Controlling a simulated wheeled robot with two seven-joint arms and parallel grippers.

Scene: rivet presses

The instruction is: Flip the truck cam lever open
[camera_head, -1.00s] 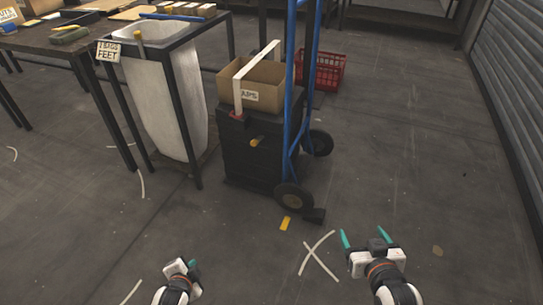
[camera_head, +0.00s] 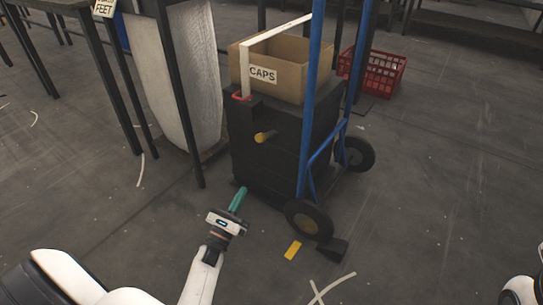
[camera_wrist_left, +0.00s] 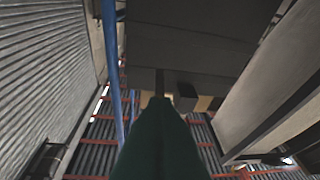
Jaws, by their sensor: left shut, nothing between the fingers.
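The hand truck has a blue frame (camera_head: 314,95) and carries a black stack (camera_head: 270,165). A short yellow-ended lever (camera_head: 265,136) sticks out from the stack's front. A small red part (camera_head: 241,97) sits higher, at the lower end of the white strap (camera_head: 247,65). I cannot tell which of these is the cam lever. My left gripper (camera_head: 238,198) is shut and empty, its teal fingers pointing up, low near the stack's base and below the yellow-ended lever. In the left wrist view, its fingers (camera_wrist_left: 158,110) point up toward the dark stack (camera_wrist_left: 190,45). My right gripper is out of view.
A cardboard box (camera_head: 308,80) labelled CAPS sits on the stack. Truck wheels (camera_head: 308,219) stand on the floor to the right of my gripper. A white sack (camera_head: 190,80) in a dark frame is at left. A red crate (camera_head: 380,75) is behind.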

